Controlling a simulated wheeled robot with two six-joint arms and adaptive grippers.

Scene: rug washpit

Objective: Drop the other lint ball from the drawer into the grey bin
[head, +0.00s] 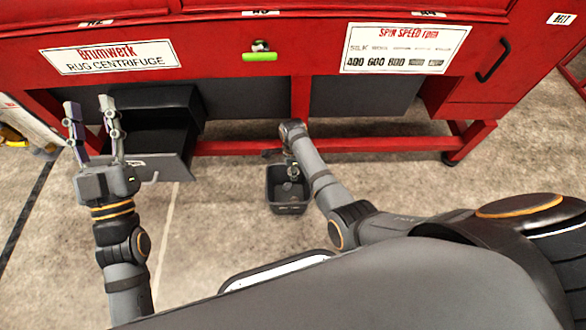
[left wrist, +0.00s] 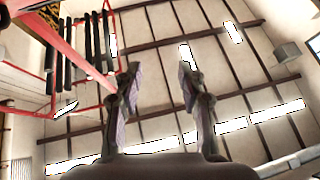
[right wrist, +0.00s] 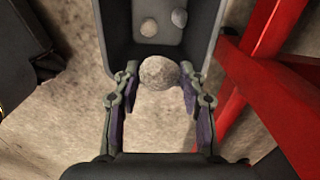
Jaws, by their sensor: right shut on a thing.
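My right gripper (right wrist: 159,84) is shut on a grey, fuzzy lint ball (right wrist: 159,73), held between its fingertips. In the right wrist view the ball is at the near edge of the grey bin (right wrist: 118,25). Two smaller greyish balls, one paler (right wrist: 148,27) and one darker (right wrist: 179,17), lie inside the bin. In the head view the grey bin (head: 289,208) stands on the floor, with my right gripper over it. The dark drawer (head: 175,165) hangs open at the left; its inside is mostly hidden. My left gripper (head: 91,112) is open and empty, pointing up beside the drawer.
The red rug centrifuge (head: 220,65) spans the back, with a green-handled latch (head: 260,57) and a black door handle (head: 494,62). Red frame legs and a crossbar (head: 370,146) run behind the bin. The concrete floor (head: 215,235) around the bin is clear.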

